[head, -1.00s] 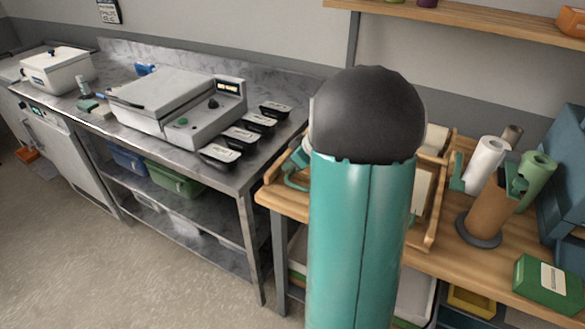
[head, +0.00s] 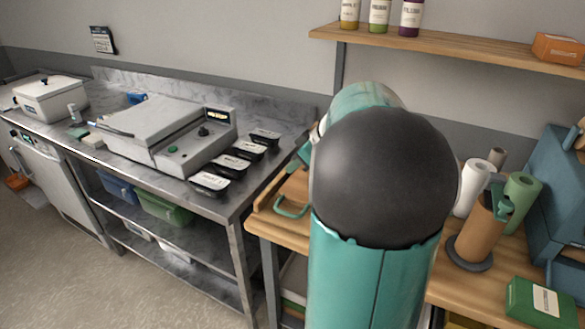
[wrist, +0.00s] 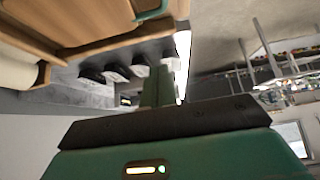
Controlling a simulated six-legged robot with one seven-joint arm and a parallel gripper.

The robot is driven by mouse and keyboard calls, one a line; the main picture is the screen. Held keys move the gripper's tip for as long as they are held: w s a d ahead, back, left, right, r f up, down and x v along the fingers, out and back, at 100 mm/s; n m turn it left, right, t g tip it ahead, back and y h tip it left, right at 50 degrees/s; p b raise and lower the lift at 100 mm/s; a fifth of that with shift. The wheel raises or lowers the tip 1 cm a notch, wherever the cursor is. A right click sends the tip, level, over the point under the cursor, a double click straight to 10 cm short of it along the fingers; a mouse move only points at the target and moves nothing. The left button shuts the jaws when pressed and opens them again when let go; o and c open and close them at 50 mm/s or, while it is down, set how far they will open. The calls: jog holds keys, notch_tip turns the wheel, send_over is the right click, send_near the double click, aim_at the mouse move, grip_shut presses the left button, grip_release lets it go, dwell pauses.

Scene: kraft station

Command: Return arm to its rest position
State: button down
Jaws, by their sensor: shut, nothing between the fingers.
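My arm (head: 375,270), teal with a large dark rounded joint, stands upright in the middle of the head view and hides part of the wooden bench. In the wrist view my gripper (wrist: 163,85) shows its narrow green fingers together, with nothing between them. The fingers point away from the camera, toward the black labelled trays and the steel counter in that tilted picture. In the head view the fingers cannot be made out clearly behind the arm.
A steel counter (head: 205,195) at left carries a grey sealing machine (head: 150,130) and several black trays (head: 210,183). The wooden bench (head: 435,285) holds paper rolls (head: 473,188) and a green box (head: 540,302). A shelf (head: 450,43) runs above. Open floor lies front left.

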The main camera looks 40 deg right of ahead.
dwell(0.4)
jog(key=s+a+r+g, duration=0.1)
jog(key=a+r, duration=0.1)
jog(key=a, duration=1.1)
jog(key=s+a+m+h, duration=0.1)
jog(key=s+a+m, duration=0.1)
jog(key=s+a, duration=0.4)
jog(key=s+a+m+h, duration=0.1)
jog(key=s+a+m, duration=0.1)
jog(key=s+a, duration=0.5)
jog(key=a, duration=0.6)
jog(key=shift+s+f+g+h, duration=0.3)
jog(key=shift+f, duration=0.1)
jog(key=shift+s, duration=0.1)
